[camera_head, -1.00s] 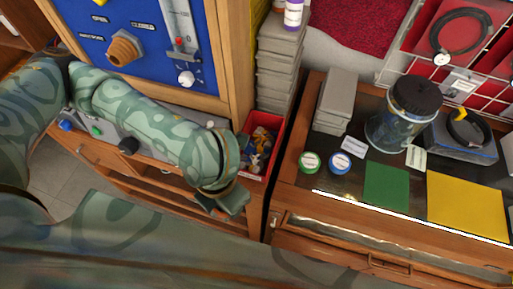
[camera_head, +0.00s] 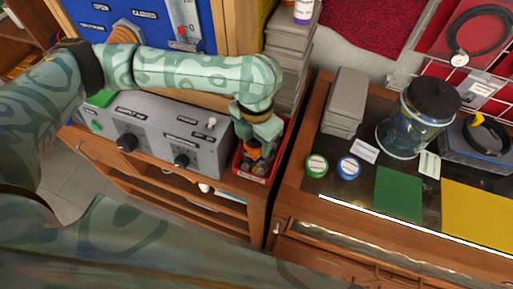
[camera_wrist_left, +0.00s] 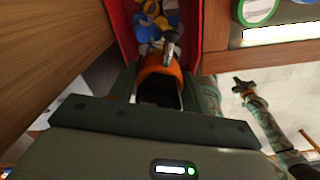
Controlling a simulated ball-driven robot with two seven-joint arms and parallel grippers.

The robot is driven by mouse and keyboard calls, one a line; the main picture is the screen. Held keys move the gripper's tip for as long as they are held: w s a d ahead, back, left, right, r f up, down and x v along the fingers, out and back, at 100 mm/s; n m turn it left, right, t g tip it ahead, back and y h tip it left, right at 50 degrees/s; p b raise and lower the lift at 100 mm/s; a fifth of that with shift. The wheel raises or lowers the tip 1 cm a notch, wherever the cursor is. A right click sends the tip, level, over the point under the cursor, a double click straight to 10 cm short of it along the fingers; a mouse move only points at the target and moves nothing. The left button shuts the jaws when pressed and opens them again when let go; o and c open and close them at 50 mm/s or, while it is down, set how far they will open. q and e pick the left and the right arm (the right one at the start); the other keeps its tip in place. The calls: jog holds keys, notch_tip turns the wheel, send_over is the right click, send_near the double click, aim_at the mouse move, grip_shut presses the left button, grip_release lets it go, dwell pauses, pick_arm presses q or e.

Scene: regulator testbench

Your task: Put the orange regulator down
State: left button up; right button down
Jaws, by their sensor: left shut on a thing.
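My left gripper (camera_head: 259,143) points down over the red bin (camera_head: 252,177) in the head view. It is shut on the orange regulator (camera_wrist_left: 161,72), which shows between the fingers in the wrist view with a dark end towards the camera. The regulator (camera_head: 253,152) is partly hidden by the gripper in the head view. It is at the bin's opening, above or among blue, yellow and metallic parts. I cannot tell whether it touches them. My right gripper (camera_wrist_left: 243,88) shows small at the right of the wrist view, and its opening is unclear.
The grey control box (camera_head: 150,133) stands left of the bin. A stack of grey boxes (camera_head: 287,55) rises behind it. The wooden bench to the right holds a glass jar (camera_head: 408,133), a green mat (camera_head: 398,193) and a yellow mat (camera_head: 475,212).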

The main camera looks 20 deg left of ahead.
pick_arm(q)
notch_tip(320, 180, down, 4)
jog(key=shift+w+f+b, duration=0.1)
jog(key=shift+f+b, duration=0.15)
jog(key=shift+b, duration=0.65)
jog(key=shift+w, duration=0.15)
jog(key=shift+r, duration=0.1)
jog(key=o, duration=1.1)
jog(key=shift+f, duration=0.2)
notch_tip(320, 180, up, 12)
jog(key=p, duration=0.4)
jog(key=shift+r, duration=0.2)
